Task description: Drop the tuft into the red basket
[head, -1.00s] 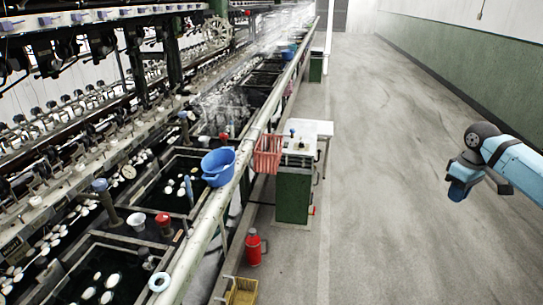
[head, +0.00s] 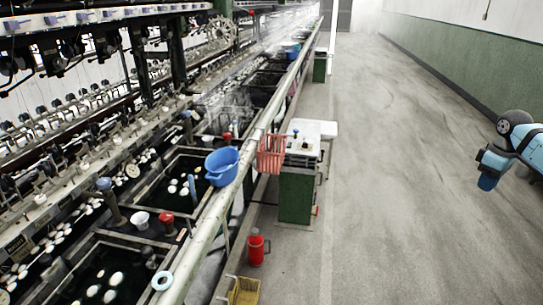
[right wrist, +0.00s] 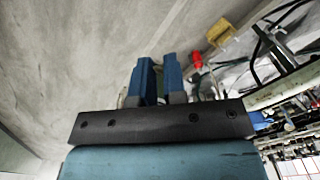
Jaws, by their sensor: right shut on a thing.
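The red basket (head: 271,154) hangs at the aisle side of the long pale rail, next to the green cabinet. My right gripper (head: 488,180) is far to the right of it, above the open floor, with its blue fingers pointing down. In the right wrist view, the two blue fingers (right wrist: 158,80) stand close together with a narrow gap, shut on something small. The tuft cannot be clearly made out; what is between the fingers is mostly hidden. My left gripper is not in view.
The grey aisle floor (head: 400,180) is clear.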

